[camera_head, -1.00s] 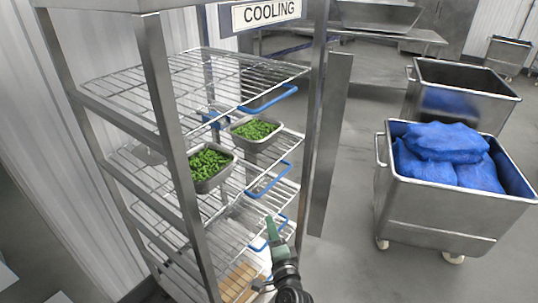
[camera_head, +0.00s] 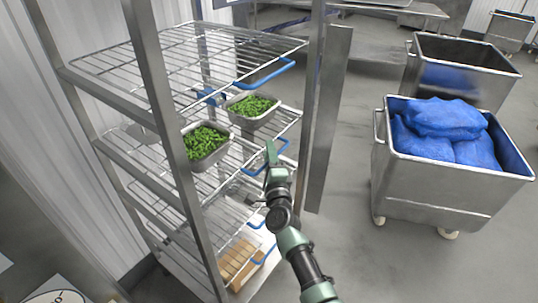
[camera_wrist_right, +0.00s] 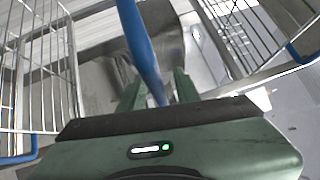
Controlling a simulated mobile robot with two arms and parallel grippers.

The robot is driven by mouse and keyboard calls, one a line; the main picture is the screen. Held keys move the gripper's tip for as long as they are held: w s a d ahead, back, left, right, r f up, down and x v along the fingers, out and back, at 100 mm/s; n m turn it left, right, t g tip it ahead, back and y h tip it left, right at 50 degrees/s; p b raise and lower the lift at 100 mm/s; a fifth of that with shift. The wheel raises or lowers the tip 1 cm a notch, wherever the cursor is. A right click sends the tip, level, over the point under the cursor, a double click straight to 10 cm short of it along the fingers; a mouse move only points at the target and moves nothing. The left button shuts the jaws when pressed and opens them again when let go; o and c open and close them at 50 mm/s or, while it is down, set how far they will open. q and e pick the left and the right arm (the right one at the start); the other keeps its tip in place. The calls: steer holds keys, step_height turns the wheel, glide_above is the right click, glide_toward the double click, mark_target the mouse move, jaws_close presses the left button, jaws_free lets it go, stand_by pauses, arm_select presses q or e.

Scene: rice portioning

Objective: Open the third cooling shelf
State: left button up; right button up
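The cooling rack (camera_head: 166,128) stands at the left with several wire shelves, each with a blue handle at its front. My right gripper (camera_head: 270,152) is at the blue handle (camera_head: 284,146) below the top one, on the wire shelf under the green-filled trays. In the right wrist view, this blue handle (camera_wrist_right: 142,45) runs between the two fingers of my right gripper (camera_wrist_right: 158,88). The fingers stand apart with the bar between them; a firm hold does not show. My left gripper is not in view.
The top handle (camera_head: 266,75) is above my gripper, and lower handles (camera_head: 262,220) are below it. Two trays of green food (camera_head: 205,145) (camera_head: 252,108) sit on the rack. A metal cart with blue bags (camera_head: 440,185) stands at the right; floor between is clear.

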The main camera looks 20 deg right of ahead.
steer(key=shift+w, duration=0.1)
jaws_close()
steer(key=shift+w+r, duration=0.1)
